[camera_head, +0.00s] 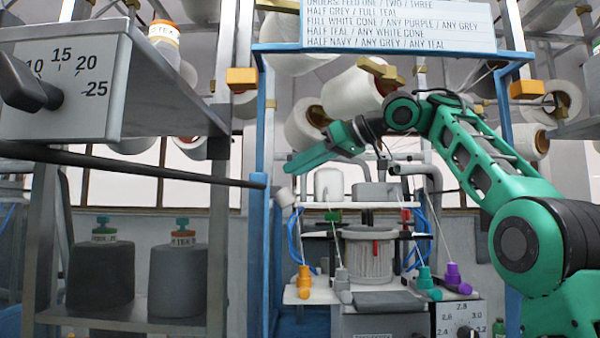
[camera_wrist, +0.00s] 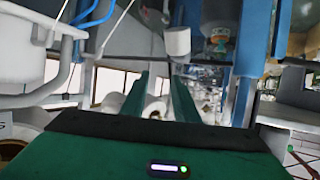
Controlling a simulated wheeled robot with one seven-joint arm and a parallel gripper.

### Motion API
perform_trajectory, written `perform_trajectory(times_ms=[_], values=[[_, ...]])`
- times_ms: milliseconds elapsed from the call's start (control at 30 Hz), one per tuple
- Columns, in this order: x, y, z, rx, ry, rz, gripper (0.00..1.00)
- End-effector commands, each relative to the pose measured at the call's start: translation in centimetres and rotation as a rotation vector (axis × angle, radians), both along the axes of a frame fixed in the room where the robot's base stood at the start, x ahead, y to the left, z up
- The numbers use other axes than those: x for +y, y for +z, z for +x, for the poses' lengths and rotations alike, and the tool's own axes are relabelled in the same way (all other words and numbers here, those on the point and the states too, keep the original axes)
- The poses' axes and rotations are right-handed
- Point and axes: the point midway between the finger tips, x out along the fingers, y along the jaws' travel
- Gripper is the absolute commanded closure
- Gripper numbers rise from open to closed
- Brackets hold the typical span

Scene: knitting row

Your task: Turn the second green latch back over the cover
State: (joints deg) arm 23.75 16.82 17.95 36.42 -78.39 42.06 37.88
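A knitting machine stands at the centre of the head view, with a pale ribbed cylinder (camera_head: 367,255) in its middle. A small green piece (camera_head: 333,216) sits at the cylinder's upper left; I cannot tell if it is one of the latches. The cover cannot be made out surely. My gripper (camera_head: 290,166) is above and left of the machine, pointing left, apart from it. In the wrist view my gripper (camera_wrist: 160,82) shows two green fingers with a gap between them and nothing held. No green latch is clear in the wrist view.
A small white cylinder (camera_head: 285,197) hangs just below my fingertips; it also shows in the wrist view (camera_wrist: 178,41). A blue post (camera_head: 259,250) and a dark rod (camera_head: 140,166) are at the left. Orange, grey, teal and purple (camera_head: 453,277) yarn feeders stand along the machine's front.

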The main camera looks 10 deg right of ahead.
Motion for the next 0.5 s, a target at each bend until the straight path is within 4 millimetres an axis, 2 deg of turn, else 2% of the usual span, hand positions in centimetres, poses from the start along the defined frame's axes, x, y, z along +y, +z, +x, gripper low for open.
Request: perform_trajectory(times_ms=[267,400,500], values=[[0.4,-0.5,0.0,0.004,0.006,0.006,0.70],[1.1,-1.6,0.1,0.000,0.013,0.031,0.70],[0.9,-2.6,0.2,-0.015,0.002,0.061,0.70]])
